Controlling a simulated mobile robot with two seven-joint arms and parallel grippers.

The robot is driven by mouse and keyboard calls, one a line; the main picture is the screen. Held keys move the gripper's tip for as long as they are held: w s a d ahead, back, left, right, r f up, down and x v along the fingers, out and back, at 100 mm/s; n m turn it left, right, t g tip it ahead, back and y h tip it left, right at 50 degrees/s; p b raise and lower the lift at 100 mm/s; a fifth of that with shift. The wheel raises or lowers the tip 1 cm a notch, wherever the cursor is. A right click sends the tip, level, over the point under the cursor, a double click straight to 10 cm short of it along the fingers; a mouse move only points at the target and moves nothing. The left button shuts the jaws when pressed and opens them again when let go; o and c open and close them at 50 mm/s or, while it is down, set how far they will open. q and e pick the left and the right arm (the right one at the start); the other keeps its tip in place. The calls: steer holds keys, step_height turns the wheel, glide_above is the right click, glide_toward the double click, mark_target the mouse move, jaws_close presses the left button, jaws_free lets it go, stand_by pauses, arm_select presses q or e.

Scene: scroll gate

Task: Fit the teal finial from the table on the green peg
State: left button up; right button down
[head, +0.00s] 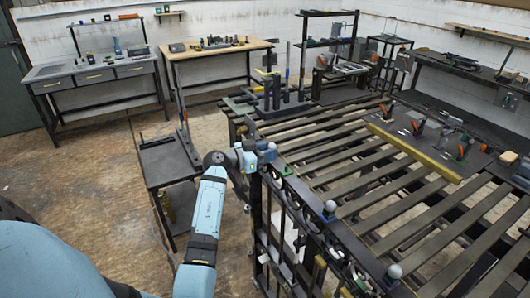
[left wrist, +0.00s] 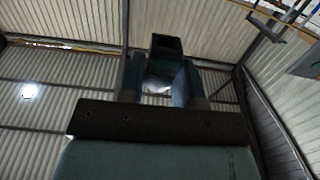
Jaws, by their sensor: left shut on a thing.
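My left gripper (head: 257,153) is at the near left corner of the black scroll gate (head: 262,222), above its top rail. In the left wrist view its two blue fingers (left wrist: 162,85) are closed on a dark, teal-tinged block, which looks like the teal finial (left wrist: 166,44). The finial's shape is mostly hidden in the head view. A small green piece, which looks like the green peg (head: 287,170), stands on the rail just right of the gripper. Grey ball finials (head: 330,206) stand farther along the rail. My right gripper is out of view.
A slatted table (head: 335,150) lies behind the gate, with a brass-coloured bar (head: 413,152) and tools on it. A small dark side table (head: 166,158) stands left of my arm. Workbenches (head: 218,48) line the back wall. The wooden floor at left is clear.

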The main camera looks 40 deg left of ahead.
arm_select(q)
steer(key=shift+x, duration=1.05)
steer(key=shift+w+d+f+b, duration=0.15)
steer(key=shift+w+d+f, duration=0.1)
steer(key=shift+w, duration=0.35)
steer(key=shift+w+d+f+b, duration=0.15)
steer(key=shift+w+d+b, duration=0.1)
steer(key=shift+w, duration=0.35)
steer(key=shift+w+d+f+b, duration=0.1)
steer(key=shift+w+d+f, duration=0.15)
steer(key=shift+w, duration=0.35)
steer(key=shift+f+b, duration=0.45)
steer(key=shift+b, duration=0.25)
steer(key=shift+f+b, duration=0.25)
steer(key=shift+b, duration=0.3)
steer(key=shift+f, duration=0.1)
